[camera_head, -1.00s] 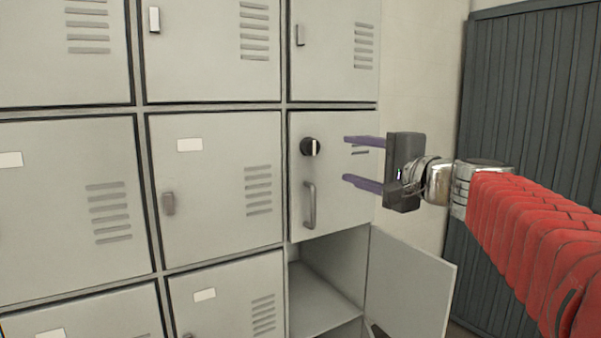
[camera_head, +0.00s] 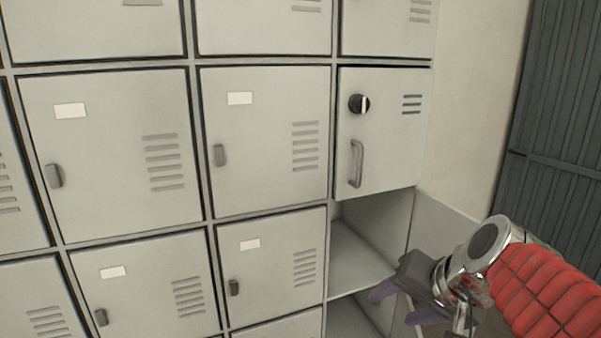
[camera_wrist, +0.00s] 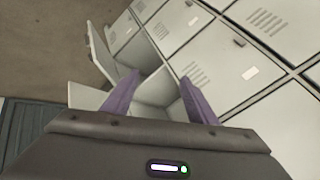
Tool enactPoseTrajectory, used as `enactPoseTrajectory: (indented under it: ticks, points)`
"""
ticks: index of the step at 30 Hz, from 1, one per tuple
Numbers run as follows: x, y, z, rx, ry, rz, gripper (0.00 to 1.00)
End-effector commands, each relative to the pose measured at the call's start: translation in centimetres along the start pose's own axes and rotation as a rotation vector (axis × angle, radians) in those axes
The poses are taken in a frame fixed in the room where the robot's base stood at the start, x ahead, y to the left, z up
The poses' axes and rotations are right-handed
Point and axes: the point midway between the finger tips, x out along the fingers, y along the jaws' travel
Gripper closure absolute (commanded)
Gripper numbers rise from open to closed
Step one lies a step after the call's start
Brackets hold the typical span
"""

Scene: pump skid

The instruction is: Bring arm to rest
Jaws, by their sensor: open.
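My gripper (camera_head: 402,304) is low at the right in the head view, in front of the open lower locker compartment (camera_head: 350,258). Its two purple fingers are apart with nothing between them; they also show in the wrist view (camera_wrist: 158,98). My red-sleeved arm (camera_head: 540,285) reaches in from the right edge. Above the gripper, the locker door with the black knob (camera_head: 360,104) and the bar handle (camera_head: 356,163) is closed. The gripper is apart from that handle.
Closed grey lockers (camera_head: 125,155) fill the left and middle. An open locker door (camera_wrist: 97,52) stands out in the wrist view, close to the open compartment. A dark ribbed panel (camera_head: 555,120) stands at the right.

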Motion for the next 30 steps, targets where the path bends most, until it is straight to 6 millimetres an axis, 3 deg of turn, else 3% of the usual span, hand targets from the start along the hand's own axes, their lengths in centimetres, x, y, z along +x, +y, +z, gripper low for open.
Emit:
enactPoseTrajectory:
  ticks: [1,6,12,18,30]
  points:
    - [0.1,0.9,1.7,-0.051,-0.016,0.039,0.47]
    - [0.1,4.4,6.4,-0.230,-0.062,0.174,0.47]
    - [-0.3,7.4,10.5,-0.427,-0.083,0.283,0.47]
    - [-1.0,6.8,12.4,-0.523,-0.063,0.274,0.47]
    - [-1.2,5.9,12.6,-0.546,-0.053,0.254,0.47]
